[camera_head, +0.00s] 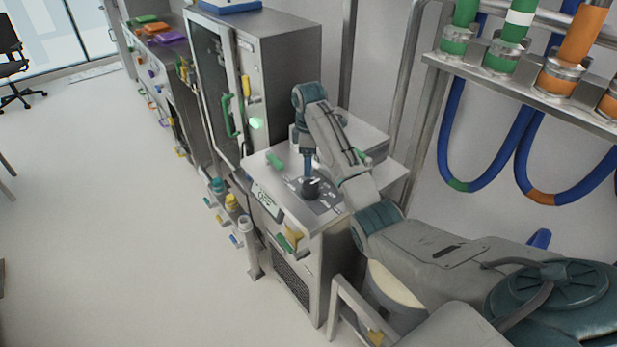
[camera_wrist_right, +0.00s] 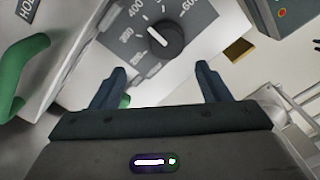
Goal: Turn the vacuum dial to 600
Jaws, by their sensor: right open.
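The vacuum dial is a black round knob (camera_wrist_right: 166,39) with a white pointer line, on a grey scale plate (camera_wrist_right: 125,45) marked 400 and 600, with other marks partly cut off. In the right wrist view the pointer line lies on the knob's left side, toward the marks at the left. In the head view the dial (camera_head: 311,187) sits on the steel cabinet top. My right gripper (camera_wrist_right: 160,85) is open and empty, its two dark fingers pointing toward the dial and apart from it. In the head view my right gripper (camera_head: 309,163) is just above the dial. My left gripper is not in view.
The steel cabinet (camera_head: 330,205) carries a green handle (camera_wrist_right: 28,68) near the dial. A taller steel cabinet (camera_head: 275,70) stands behind it. Blue hoses (camera_head: 450,140) hang from a rail at the right.

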